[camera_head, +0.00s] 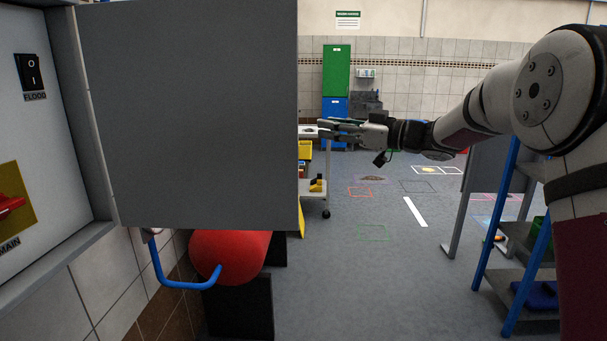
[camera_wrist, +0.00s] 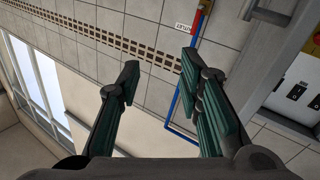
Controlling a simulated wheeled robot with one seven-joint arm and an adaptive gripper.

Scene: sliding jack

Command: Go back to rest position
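My gripper (camera_head: 326,128) is at the end of my arm, which reaches in from the right in the head view. It is held in the air just right of the open grey cabinet door (camera_head: 190,110). In the wrist view the two green-padded fingers of my gripper (camera_wrist: 158,80) stand apart with nothing between them. Behind them are a tiled wall and red and blue pipes (camera_wrist: 186,75).
An open cabinet with a FLOOD switch (camera_head: 30,72) and a red MAIN switch (camera_head: 10,205) is at the left. Below the door are a red cylinder (camera_head: 228,255) and a blue bent pipe (camera_head: 175,280). A blue-framed shelf (camera_head: 497,215) stands right. The middle floor is clear.

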